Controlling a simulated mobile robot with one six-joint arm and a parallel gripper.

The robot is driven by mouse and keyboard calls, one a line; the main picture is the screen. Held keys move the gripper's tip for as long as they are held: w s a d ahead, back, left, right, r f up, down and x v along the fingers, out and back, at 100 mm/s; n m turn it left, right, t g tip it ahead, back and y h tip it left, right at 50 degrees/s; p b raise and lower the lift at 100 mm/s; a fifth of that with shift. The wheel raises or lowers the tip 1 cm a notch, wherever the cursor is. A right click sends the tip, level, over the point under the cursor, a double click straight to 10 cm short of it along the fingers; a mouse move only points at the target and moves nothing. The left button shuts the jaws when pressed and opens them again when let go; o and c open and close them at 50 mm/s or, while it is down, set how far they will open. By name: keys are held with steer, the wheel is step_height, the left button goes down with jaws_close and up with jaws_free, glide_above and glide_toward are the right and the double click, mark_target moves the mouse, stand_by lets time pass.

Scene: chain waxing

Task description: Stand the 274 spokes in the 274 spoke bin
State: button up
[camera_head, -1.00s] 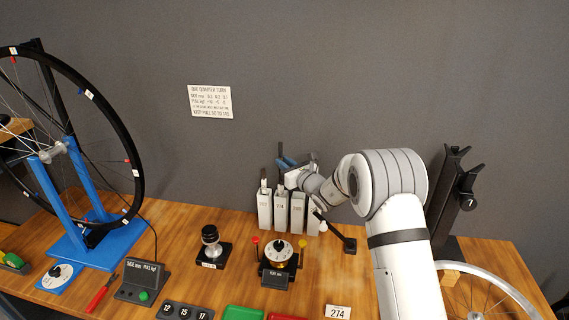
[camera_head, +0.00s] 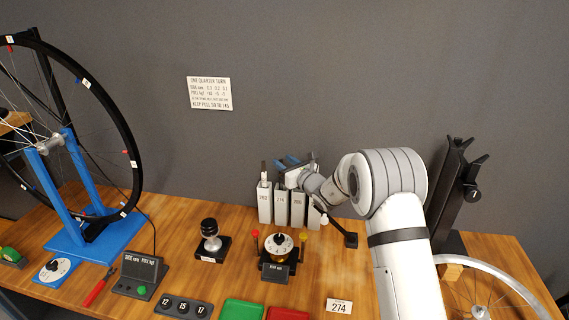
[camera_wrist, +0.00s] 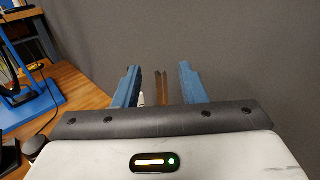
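The 274 spoke bin (camera_head: 281,207) is a tall, narrow grey bin standing in a row of similar bins at the back of the bench in the head view. My gripper (camera_head: 287,162) is above this row, near the 274 bin's top. In the wrist view, the two blue fingers of my gripper (camera_wrist: 160,86) are apart. Two thin brown strips (camera_wrist: 161,88) show between them, with gaps on both sides; I cannot tell whether these are spokes. No loose 274 spokes can be made out. The inside of the 274 bin is hidden.
The neighbouring left bin (camera_head: 264,204) has something narrow sticking up from it. A dial device (camera_head: 278,247) stands in front of the bins. A 274 card (camera_head: 339,307), green tray (camera_head: 243,311) and wheel stand (camera_head: 100,235) are also on the bench. A wall is close behind.

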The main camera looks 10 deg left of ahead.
steer(key=shift+v, duration=3.85)
